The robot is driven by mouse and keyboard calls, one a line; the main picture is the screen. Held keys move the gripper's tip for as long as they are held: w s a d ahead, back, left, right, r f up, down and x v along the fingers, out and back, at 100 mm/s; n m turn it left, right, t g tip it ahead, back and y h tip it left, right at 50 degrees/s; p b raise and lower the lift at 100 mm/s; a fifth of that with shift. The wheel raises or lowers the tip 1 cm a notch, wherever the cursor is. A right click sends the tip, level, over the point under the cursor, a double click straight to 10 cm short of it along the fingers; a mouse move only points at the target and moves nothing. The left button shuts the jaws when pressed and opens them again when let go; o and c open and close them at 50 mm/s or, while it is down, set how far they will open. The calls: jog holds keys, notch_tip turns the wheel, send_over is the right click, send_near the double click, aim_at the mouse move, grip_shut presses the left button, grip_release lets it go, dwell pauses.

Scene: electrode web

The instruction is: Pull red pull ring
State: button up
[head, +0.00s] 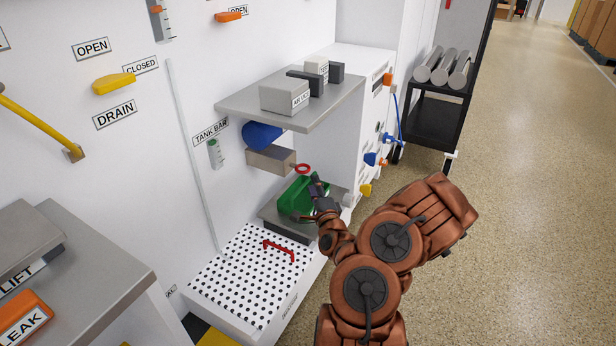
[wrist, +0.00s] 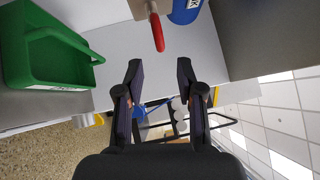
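The red pull ring (head: 303,168) sticks out from the end of a beige-grey block (head: 270,161) under the grey shelf, above the green bin. In the wrist view the red ring (wrist: 157,32) shows nearly edge-on as a red bar, beyond the fingertips and slightly left of the middle between them. My gripper (wrist: 160,76) is open, with two dark fingers apart and nothing between them. In the head view my gripper (head: 308,198) is in front of the green bin, below and close to the ring. The ring and fingers look apart.
The green bin (head: 292,203) stands on a grey platform, and shows close on the left in the wrist view (wrist: 50,62). A blue cylinder (head: 262,136) is above the block. The shelf (head: 335,112) overhangs it. A red handle (head: 279,250) lies on the perforated tray (head: 235,285).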

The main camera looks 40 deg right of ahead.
aim_at(308, 169)
jog(key=shift+b+x, duration=1.15)
jog(key=shift+x, duration=2.75)
jog(key=shift+a, duration=0.1)
jog(key=c, duration=0.6)
grip_shut()
